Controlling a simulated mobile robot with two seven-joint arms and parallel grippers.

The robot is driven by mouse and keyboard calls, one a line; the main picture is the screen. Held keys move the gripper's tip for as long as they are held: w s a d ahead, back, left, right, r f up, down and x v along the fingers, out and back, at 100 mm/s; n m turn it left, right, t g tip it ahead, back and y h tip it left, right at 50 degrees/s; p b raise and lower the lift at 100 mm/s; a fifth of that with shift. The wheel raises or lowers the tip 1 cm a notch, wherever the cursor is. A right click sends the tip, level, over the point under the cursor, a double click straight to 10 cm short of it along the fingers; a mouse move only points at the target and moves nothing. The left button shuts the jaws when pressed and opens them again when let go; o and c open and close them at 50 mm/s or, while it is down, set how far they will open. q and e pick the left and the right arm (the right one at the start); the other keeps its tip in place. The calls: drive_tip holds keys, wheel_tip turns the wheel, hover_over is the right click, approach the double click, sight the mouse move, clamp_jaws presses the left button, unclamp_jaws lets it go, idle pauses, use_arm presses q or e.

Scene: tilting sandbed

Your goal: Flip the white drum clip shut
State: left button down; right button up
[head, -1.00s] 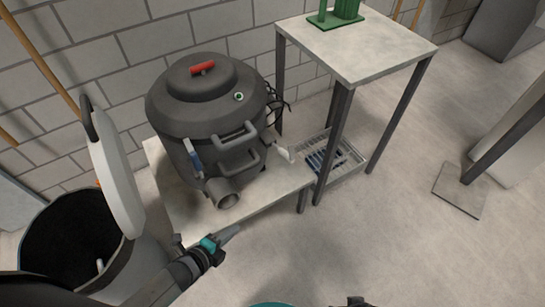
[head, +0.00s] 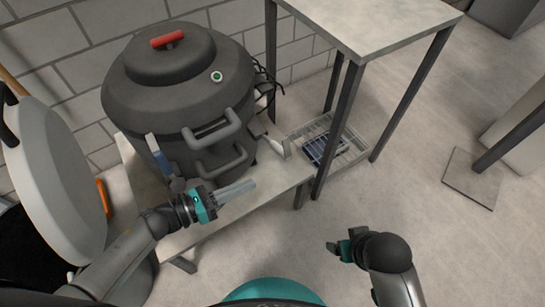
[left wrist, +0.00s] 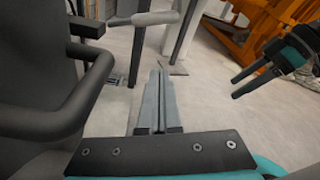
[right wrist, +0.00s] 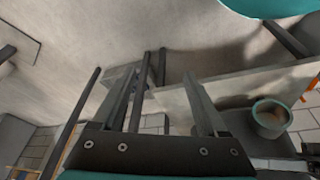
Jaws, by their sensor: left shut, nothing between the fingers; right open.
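The white drum clip (head: 279,147) sticks outward at the right side of the dark grey drum (head: 180,100) in the head view. A pale lever, apparently the same clip, shows at the top of the left wrist view (left wrist: 150,18). My left gripper (head: 250,185) is shut and empty, in front of the drum's handles, lower left of the white clip and apart from it. It also shows in the left wrist view (left wrist: 158,75). My right gripper (head: 337,250) is open and empty over the floor at lower right, well away from the drum.
A blue clip (head: 158,155) sits on the drum's left front. Two looped handles (head: 222,158) project between the clips. A tall table (head: 385,35) and a wire tray (head: 345,150) stand right of the drum. An open-lidded bin (head: 55,170) is at left. The floor in front is clear.

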sight(275, 146)
use_arm(q)
drive_tip(key=w+d+r, duration=0.2)
drive_tip(key=w+d, duration=0.4)
drive_tip(key=d, duration=0.1)
drive_tip(key=shift+r+b, duration=0.15)
drive_tip(key=shift+b, duration=0.3)
use_arm(e)
drive_tip(key=shift+w+r, duration=0.2)
drive_tip(key=shift+r, duration=0.75)
use_arm(q)
drive_tip(key=shift+r, duration=0.2)
drive_tip(key=shift+w+a+r, duration=0.1)
drive_tip(key=shift+r, duration=0.1)
use_arm(e)
drive_tip(key=shift+f, duration=0.25)
